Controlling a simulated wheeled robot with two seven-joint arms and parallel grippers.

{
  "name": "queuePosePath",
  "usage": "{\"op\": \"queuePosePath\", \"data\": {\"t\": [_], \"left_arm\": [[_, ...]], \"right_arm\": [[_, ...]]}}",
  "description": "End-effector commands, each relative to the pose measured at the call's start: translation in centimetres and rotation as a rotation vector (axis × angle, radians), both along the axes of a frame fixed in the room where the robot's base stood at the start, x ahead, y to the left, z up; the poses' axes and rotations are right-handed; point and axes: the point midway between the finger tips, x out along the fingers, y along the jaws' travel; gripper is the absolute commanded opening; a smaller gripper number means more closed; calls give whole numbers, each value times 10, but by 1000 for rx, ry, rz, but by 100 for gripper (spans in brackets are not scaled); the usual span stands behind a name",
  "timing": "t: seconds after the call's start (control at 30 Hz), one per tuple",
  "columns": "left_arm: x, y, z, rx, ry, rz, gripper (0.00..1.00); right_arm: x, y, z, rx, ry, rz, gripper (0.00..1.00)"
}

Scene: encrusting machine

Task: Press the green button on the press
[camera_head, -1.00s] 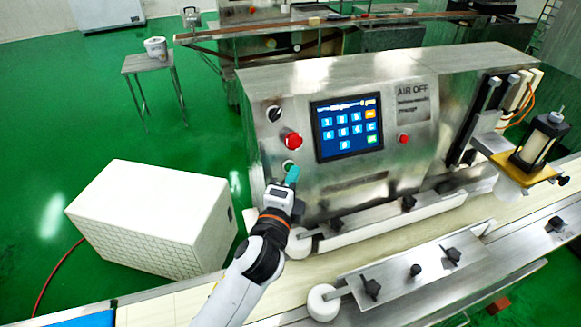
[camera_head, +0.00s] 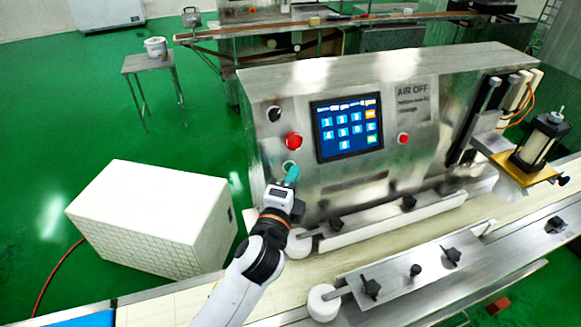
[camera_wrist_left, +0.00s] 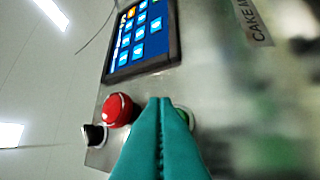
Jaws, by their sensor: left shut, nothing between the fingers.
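The press (camera_head: 330,190) is a steel machine with a sloped front panel. The green button (camera_head: 288,167) sits low on the panel's left side, below a red button (camera_head: 293,141). My left gripper (camera_head: 293,174) has teal fingers, shut and empty, with the tips right at the green button in the head view. In the left wrist view the shut fingers (camera_wrist_left: 161,105) partly cover the green button (camera_wrist_left: 184,117), which shows just right of the tips. Whether the tips touch it, I cannot tell. My right gripper is not in view.
A blue touchscreen (camera_head: 347,127) is right of the buttons, with a black knob (camera_head: 274,114) above left. A smaller red button (camera_head: 403,138) is farther right. A conveyor belt (camera_head: 400,244) with guide rails runs below. A white crate (camera_head: 150,215) stands left.

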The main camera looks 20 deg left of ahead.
Motion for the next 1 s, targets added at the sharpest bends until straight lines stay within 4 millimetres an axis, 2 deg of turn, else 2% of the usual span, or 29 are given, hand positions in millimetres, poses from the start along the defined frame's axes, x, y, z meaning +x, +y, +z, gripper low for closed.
{"op": "queuePosePath", "data": {"t": [1.0], "left_arm": [[9, 6, -5, 1, 0, 0, 0]], "right_arm": [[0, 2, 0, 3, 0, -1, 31]]}}
